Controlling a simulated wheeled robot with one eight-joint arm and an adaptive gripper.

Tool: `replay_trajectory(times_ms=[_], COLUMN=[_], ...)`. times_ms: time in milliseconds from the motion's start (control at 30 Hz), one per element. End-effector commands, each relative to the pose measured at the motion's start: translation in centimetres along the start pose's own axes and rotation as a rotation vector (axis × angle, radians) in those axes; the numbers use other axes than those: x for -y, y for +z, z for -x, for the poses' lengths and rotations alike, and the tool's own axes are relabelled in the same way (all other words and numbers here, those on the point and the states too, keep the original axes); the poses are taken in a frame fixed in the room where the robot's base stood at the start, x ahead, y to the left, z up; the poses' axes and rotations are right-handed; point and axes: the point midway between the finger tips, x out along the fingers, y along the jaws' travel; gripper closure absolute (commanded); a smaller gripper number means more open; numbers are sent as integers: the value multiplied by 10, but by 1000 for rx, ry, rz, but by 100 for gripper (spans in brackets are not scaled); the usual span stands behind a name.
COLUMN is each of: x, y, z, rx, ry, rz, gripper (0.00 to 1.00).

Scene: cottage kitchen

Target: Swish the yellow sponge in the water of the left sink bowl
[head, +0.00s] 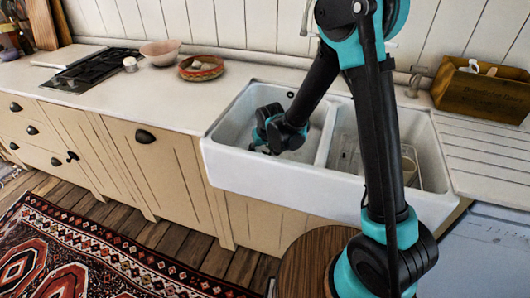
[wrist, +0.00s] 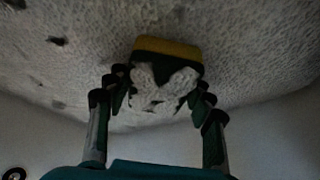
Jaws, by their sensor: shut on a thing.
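My gripper (head: 268,145) is down inside the left sink bowl (head: 232,124) in the head view. In the wrist view my gripper (wrist: 162,88) is shut on the yellow sponge (wrist: 167,46), which has a dark green layer beneath the yellow. Ragged white patches cover part of the sponge between the fingers; I cannot tell if they are suds. A grey mottled surface lies around and beyond the sponge. I cannot make out the water line or how deep the sponge is. The sponge is hidden in the head view.
A divider (head: 325,135) separates the bowls. A wooden box (head: 480,92) stands right of the sink. A patterned bowl (head: 201,69) and pink bowl (head: 160,51) stand left. Dark specks (wrist: 57,41) dot the mottled surface.

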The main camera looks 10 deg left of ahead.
Motion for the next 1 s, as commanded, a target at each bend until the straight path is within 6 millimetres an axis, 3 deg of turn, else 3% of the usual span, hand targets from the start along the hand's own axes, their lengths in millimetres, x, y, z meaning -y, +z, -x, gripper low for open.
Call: replay_trajectory(times_ms=[400,1000], x=[-35,-34], y=[26,0], z=[14,75], rx=[0,0], ry=[1,0], rz=[-3,-1], gripper=[58,59])
